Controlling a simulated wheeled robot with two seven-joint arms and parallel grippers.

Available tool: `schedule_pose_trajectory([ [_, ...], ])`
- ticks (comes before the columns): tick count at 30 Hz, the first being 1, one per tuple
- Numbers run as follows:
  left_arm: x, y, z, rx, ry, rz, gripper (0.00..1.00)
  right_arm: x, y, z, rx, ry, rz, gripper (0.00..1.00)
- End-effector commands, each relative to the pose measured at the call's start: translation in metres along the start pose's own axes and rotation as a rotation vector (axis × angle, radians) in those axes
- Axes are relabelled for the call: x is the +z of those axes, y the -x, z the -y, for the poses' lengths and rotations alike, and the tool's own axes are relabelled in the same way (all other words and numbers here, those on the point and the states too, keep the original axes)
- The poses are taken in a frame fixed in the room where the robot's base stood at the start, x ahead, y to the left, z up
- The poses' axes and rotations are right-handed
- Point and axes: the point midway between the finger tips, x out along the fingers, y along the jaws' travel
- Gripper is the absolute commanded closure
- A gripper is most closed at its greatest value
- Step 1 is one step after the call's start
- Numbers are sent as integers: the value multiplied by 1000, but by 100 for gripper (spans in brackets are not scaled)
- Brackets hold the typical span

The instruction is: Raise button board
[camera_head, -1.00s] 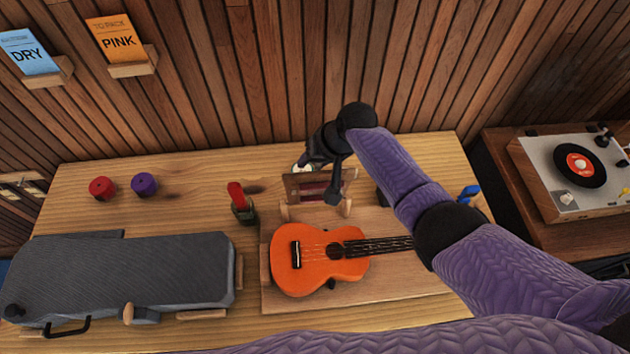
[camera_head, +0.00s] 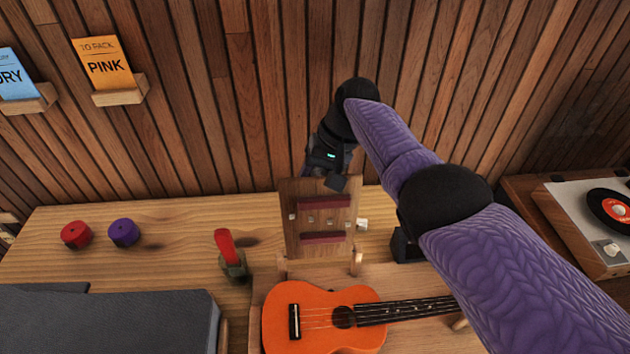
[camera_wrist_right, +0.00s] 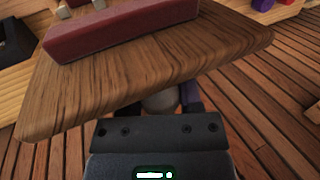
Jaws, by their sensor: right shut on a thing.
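The button board (camera_head: 320,222) is a brown wooden panel with two dark red strips and a row of small pale buttons. It stands nearly upright behind the orange ukulele (camera_head: 320,318) on the bench. My right gripper (camera_head: 330,176) is shut on the board's top edge. In the right wrist view the board (camera_wrist_right: 150,70) fills the upper part, with the gripper (camera_wrist_right: 160,108) at its edge; the fingertips are mostly hidden. My left gripper is not in view.
A red-handled tool (camera_head: 230,255) stands left of the board. Red (camera_head: 76,235) and purple (camera_head: 124,232) round pieces sit farther left. A grey case (camera_head: 110,320) lies at the front left. A record player (camera_head: 600,225) is at the right.

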Motion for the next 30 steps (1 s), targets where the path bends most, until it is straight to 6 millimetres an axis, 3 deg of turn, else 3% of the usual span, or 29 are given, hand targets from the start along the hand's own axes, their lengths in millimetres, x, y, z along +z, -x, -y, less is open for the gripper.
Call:
schedule_pose_trajectory([
  [8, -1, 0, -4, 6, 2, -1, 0, 2, -3, -2, 3, -3, 9, 100],
  [9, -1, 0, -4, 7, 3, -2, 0, 2, -3, -2, 3, -3, 9, 47],
  [13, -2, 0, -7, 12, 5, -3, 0, 2, -2, -1, 2, -2, 7, 19],
  [22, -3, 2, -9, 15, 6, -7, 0, 0, 3, 0, 1, -1, 2, 19],
  [30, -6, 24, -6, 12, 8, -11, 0, 0, 67, 0, 1, -1, 0, 19],
])
